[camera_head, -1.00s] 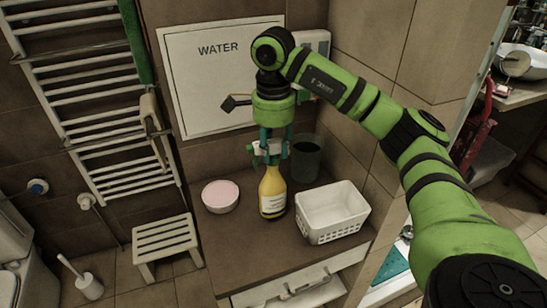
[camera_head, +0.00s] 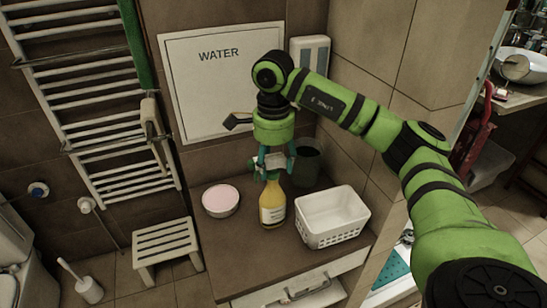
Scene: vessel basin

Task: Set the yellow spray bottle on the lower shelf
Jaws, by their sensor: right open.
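The yellow spray bottle (camera_head: 272,204) stands upright on the brown top of the cabinet (camera_head: 262,257), between a pink-filled bowl and a white basket. Its white and teal spray head (camera_head: 270,165) is partly hidden by my right gripper. My right gripper (camera_head: 275,172) points down at the head of the bottle, with its fingers open on either side. I cannot tell whether a finger touches it. My left gripper is not in view. No shelf that I can clearly identify as the lower one shows.
The bowl (camera_head: 220,201) stands left of the bottle and the basket (camera_head: 331,217) right of it. A dark bin-like cup (camera_head: 306,163) stands behind. A white stool (camera_head: 166,245) and a towel rack (camera_head: 100,110) are at left. The cabinet top's front is clear.

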